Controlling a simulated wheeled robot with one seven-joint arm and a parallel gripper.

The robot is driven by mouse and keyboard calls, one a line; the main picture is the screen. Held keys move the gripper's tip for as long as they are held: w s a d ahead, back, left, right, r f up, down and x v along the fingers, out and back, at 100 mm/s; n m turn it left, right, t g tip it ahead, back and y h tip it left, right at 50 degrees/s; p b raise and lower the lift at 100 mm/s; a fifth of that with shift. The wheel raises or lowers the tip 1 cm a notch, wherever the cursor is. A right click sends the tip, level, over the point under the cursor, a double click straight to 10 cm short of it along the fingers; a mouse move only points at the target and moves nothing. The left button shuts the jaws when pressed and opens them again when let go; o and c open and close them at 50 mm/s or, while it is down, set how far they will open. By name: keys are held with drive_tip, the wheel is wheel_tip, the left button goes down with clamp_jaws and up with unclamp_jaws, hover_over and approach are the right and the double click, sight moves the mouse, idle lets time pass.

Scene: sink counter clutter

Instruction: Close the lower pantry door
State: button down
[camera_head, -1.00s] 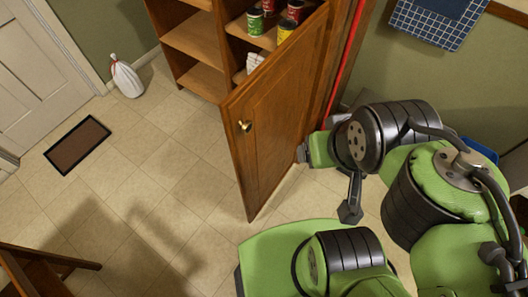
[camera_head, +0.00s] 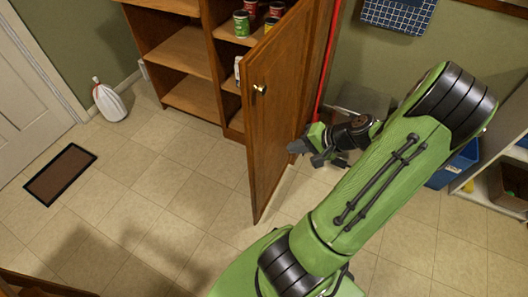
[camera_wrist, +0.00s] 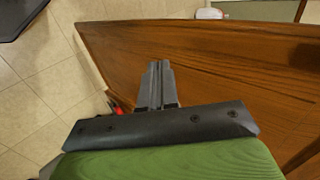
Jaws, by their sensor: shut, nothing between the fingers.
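The lower pantry door (camera_head: 279,117) is brown wood with a small brass knob (camera_head: 259,89) on its left face. It stands swung open, out from the pantry cabinet (camera_head: 199,60). My gripper (camera_head: 292,148) is shut and empty, low on the right side of the door, opposite the knob side. In the wrist view my gripper (camera_wrist: 159,68) points at the wooden door (camera_wrist: 215,60), with its fingertips over the panel. I cannot tell whether the fingertips touch the wood.
Green and red cans (camera_head: 242,24) stand on a pantry shelf. A red pole (camera_head: 326,75) stands behind the door. A blue bin (camera_head: 454,165) and a white shelf unit (camera_head: 480,185) are at right. A white bag (camera_head: 109,102) and a dark mat (camera_head: 60,173) lie left; the tiled floor between is clear.

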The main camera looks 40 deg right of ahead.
sight(254, 149)
drive_tip(key=b+x, duration=0.1)
drive_tip(key=x, duration=0.2)
drive_tip(key=w+r+b+x, duration=0.1)
drive_tip(key=x, duration=0.3)
drive_tip(key=b+x, duration=0.1)
drive_tip(key=x, duration=0.3)
drive_tip(key=shift+w+a+r+b, duration=0.15)
drive_tip(key=shift+w+a+b, duration=0.15)
drive_tip(key=shift+b, duration=0.1)
drive_tip(key=shift+w+a+r, duration=0.1)
drive_tip(key=shift+w+a, duration=0.05)
drive_tip(key=shift+w, duration=0.2)
